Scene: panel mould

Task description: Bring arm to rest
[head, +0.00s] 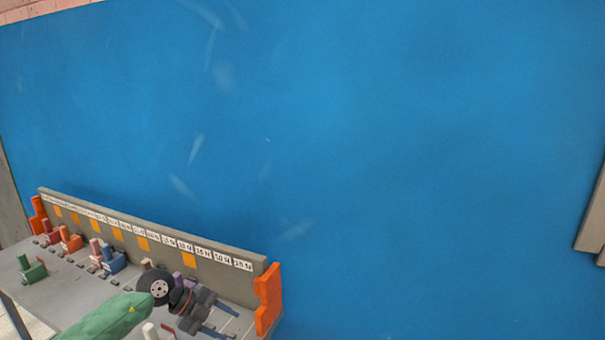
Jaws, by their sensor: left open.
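My left arm comes in from the bottom left as a green link with a dark round wrist joint. My left gripper (222,325) is dark grey, with its fingers apart, low over the right end of a grey rack shelf (62,294). I see nothing held between the fingers. The fingertips are small in the picture, and whether they touch the shelf cannot be told. My right gripper is not in view.
The shelf carries several coloured blocks, such as a green one (32,268), an orange one (70,239) and a blue one (112,262). A labelled back board (150,233) and orange end plate (268,299) border it. A large blue panel (400,150) stands behind.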

